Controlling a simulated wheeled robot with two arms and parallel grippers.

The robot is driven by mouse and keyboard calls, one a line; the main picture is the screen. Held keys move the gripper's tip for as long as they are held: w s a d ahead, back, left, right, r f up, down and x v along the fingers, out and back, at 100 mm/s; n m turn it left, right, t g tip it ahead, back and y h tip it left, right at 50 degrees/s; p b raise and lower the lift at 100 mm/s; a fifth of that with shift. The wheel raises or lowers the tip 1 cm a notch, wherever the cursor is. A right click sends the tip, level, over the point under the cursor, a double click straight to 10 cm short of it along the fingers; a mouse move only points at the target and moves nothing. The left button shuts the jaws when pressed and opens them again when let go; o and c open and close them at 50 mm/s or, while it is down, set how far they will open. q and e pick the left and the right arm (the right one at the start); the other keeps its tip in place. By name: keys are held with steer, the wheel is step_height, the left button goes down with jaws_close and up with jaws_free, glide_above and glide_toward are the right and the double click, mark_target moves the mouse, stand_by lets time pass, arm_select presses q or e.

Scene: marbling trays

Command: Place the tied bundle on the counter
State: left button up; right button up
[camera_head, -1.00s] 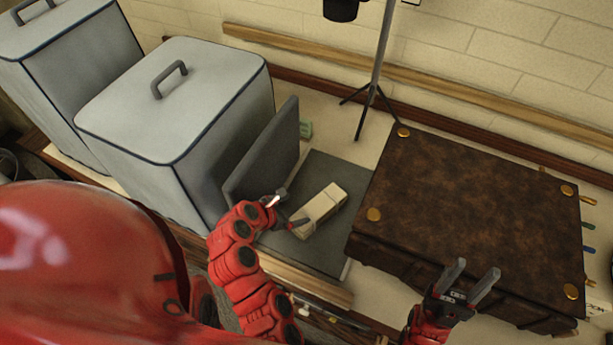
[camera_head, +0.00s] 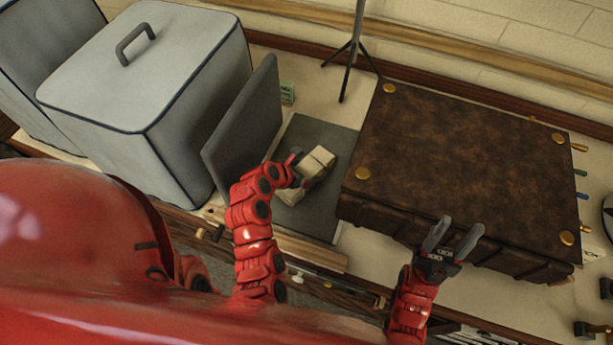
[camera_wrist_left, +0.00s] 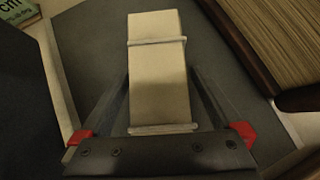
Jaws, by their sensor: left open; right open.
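The tied bundle (camera_head: 318,163) is a cream block with pale bands around it, lying on a dark grey flat board (camera_head: 322,216) on the counter (camera_head: 312,98). My left gripper (camera_head: 293,170) is at the bundle's near left side, partly hidden by its own arm. In the left wrist view the bundle (camera_wrist_left: 158,65) lies lengthwise between the open fingers of my left gripper (camera_wrist_left: 160,95), one finger on each side. I cannot tell whether the fingers touch it. My right gripper (camera_head: 455,238) is open and empty at the near edge of the big brown book-like case (camera_head: 460,150).
A grey upright panel (camera_head: 245,130) and a large grey lidded box (camera_head: 150,75) stand left of the bundle. A small green item (camera_head: 287,93) and a tripod stand (camera_head: 350,55) are behind. The brown case blocks the right side.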

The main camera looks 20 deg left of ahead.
mark_target(311, 169)
arm_select(q)
steer(key=b+x, duration=0.1)
steer(key=x, duration=0.2)
steer(key=shift+w+f, duration=0.2)
steer(key=shift+w, duration=0.05)
steer(key=shift+r, duration=0.15)
steer(key=shift+c, duration=0.4)
steer(key=c, duration=1.4)
jaws_close()
steer(key=shift+r, duration=0.1)
